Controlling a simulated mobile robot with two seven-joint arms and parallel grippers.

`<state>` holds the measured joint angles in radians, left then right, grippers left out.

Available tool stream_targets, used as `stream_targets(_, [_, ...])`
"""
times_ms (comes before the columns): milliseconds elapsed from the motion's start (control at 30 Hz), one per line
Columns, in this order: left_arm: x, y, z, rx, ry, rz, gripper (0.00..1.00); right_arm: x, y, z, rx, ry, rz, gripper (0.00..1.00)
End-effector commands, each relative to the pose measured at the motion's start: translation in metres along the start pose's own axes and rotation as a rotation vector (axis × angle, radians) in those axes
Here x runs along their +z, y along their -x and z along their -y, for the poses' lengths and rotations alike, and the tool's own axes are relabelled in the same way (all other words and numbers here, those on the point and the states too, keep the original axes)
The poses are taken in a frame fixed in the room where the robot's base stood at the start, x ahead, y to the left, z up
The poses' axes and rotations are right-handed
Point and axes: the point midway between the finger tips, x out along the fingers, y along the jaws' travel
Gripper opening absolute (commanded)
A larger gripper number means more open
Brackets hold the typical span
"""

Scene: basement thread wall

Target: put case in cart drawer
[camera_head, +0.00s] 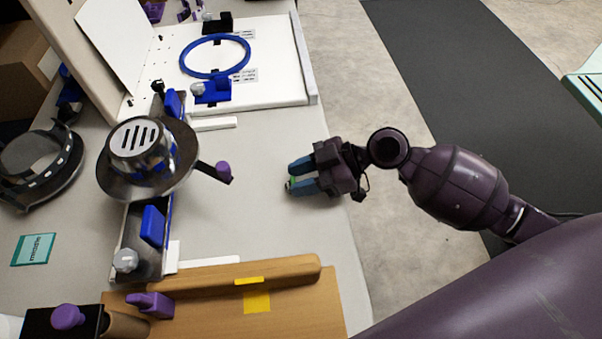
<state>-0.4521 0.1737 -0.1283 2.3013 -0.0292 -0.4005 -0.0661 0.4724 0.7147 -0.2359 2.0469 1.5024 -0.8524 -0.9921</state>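My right gripper (292,174) is over the right part of the grey table, near its right edge, pointing left. Its two blue fingers stand a little apart. A small green and white thing (290,183) shows at the fingertips, mostly hidden by them. I cannot tell whether it is the case, or whether the fingers grip it. My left gripper is not in view. A pale teal-edged unit (585,88) is cut off at the right edge; I cannot tell whether it is the cart, and no open drawer shows.
The table (275,130) holds a metal disc device (170,175), a white board with a blue ring (216,40), a teal card (34,249) and a wooden board (300,300). The floor with a dark mat (465,70) is clear right of the table.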

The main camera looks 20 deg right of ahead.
Motion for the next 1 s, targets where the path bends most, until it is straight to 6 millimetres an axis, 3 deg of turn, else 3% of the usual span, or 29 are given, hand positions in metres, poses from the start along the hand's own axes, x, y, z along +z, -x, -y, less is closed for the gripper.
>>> stream_targets(67, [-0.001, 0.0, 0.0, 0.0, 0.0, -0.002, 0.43, -0.001, 0.0, 0.0, 0.0, 0.001, 0.0, 0.48])
stream_targets(467, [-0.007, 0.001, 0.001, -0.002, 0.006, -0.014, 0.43, -0.006, 0.004, 0.0, 0.002, 0.003, -0.001, 0.48])
stream_targets(1000, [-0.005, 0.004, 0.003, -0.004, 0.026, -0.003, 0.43, -0.005, 0.098, 0.0, 0.003, 0.002, 0.001, 0.48])
